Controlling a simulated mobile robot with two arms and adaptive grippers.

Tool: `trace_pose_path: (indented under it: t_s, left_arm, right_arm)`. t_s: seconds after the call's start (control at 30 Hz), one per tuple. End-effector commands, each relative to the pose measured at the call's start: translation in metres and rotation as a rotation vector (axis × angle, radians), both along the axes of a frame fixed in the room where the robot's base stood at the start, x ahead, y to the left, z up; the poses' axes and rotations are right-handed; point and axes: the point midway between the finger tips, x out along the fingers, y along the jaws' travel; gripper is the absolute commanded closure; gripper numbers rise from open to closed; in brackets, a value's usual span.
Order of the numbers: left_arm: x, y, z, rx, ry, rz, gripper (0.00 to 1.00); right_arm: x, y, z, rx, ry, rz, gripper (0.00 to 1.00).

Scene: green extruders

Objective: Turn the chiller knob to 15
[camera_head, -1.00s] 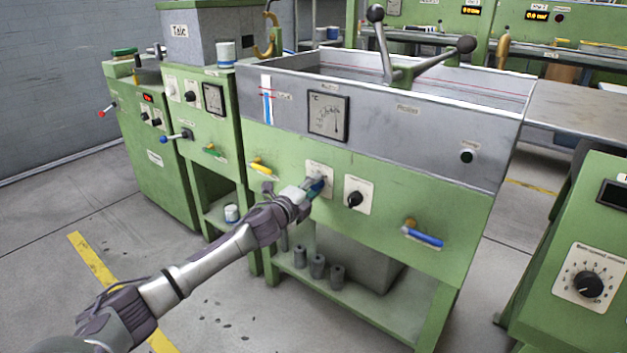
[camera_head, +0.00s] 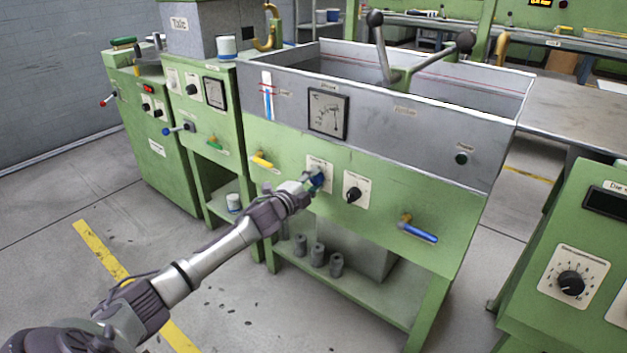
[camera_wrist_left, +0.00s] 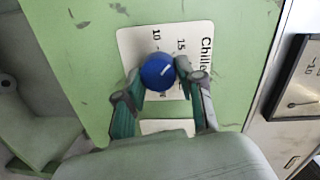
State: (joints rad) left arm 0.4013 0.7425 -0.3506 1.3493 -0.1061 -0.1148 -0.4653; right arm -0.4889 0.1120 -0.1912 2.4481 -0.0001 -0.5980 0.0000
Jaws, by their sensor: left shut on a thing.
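The chiller knob (camera_wrist_left: 159,71) is a round blue knob with a short white mark, on a white label plate (camera_wrist_left: 135,45) in the left wrist view. The plate reads "Chille" with 10 and 15 visible; the rest of the scale is hidden. My left gripper (camera_wrist_left: 157,77) has its two fingers on either side of the knob and is shut on it. In the head view my left gripper (camera_head: 312,184) reaches the plate on the green front panel (camera_head: 285,150) and mostly hides the knob. My right gripper is not in view.
A black knob (camera_head: 353,194) on its own plate sits just right. A yellow-handled valve (camera_head: 262,161) is to the left and a blue-handled valve (camera_head: 420,233) to the lower right. A gauge (camera_head: 328,113) is above. Grey cylinders (camera_head: 317,254) stand on the shelf below.

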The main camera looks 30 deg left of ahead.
Motion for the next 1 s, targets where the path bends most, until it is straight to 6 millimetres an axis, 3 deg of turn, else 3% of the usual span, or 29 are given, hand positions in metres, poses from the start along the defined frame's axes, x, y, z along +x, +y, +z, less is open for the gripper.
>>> trace_pose_path:
  t_s: [0.3, 0.33, 0.47, 0.8, 1.0]
  left_arm:
    - [0.000, 0.000, -0.002, 0.000, 0.003, 0.001, 0.97]
    - [0.000, 0.000, -0.002, 0.001, 0.003, 0.001, 0.57]
    - [0.000, 0.000, -0.001, 0.001, 0.002, 0.001, 0.37]
    - [-0.002, 0.000, -0.001, 0.001, 0.001, 0.001, 0.37]
    - [-0.026, 0.000, 0.000, 0.004, 0.003, -0.002, 0.37]
  right_arm:
    - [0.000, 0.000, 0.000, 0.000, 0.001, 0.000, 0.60]
    - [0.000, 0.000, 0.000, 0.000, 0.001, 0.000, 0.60]
    - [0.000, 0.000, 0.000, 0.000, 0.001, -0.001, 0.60]
    - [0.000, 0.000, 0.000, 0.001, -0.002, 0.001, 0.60]
    - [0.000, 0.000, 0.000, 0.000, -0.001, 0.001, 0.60]
